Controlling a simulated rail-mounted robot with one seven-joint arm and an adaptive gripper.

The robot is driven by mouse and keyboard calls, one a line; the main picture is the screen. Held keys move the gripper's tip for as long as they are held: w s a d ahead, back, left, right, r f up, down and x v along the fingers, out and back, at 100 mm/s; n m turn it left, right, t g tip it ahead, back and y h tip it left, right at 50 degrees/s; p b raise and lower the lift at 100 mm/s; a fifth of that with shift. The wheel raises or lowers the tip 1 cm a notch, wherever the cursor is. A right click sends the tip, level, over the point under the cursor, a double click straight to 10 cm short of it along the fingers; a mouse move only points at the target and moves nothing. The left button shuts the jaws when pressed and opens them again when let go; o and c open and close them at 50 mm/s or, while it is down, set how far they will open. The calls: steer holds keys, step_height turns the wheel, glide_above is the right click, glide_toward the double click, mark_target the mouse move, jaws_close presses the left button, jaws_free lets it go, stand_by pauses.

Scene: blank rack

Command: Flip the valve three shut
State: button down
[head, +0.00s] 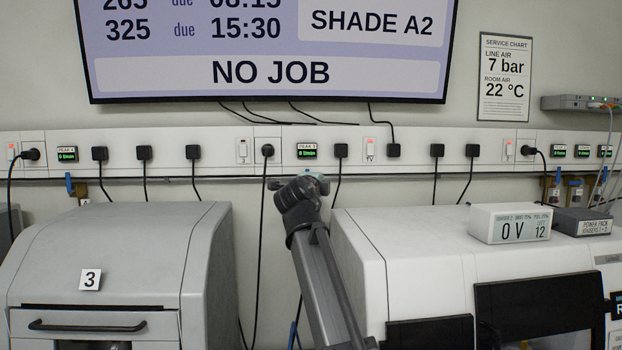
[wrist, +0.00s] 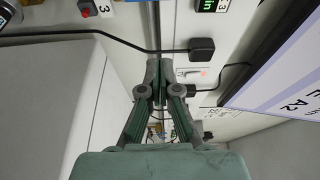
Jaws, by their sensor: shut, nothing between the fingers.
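My gripper (head: 314,183) is at the wall just below the white service strip, under a small green display (head: 306,152). In the wrist view its green-grey fingers (wrist: 159,66) are together with nothing between them, in front of a thin dark rail along the wall. A blue-handled fitting (head: 69,183) hangs below the strip at the left, and another (head: 557,176) at the right.
A grey cabinet marked 3 (head: 90,280) stands at the left and a white machine (head: 420,265) at the right, with a gap between them. Black plugs (head: 267,151) and cables hang from the strip. In the wrist view a screen (wrist: 285,65) juts in at the right.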

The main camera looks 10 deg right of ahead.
steer(key=w+p, duration=0.5)
steer(key=w, duration=0.4)
steer(key=shift+w+p, duration=0.25)
steer(key=shift+p, duration=0.05)
steer(key=shift+a, duration=0.1)
stand_by(0.4)
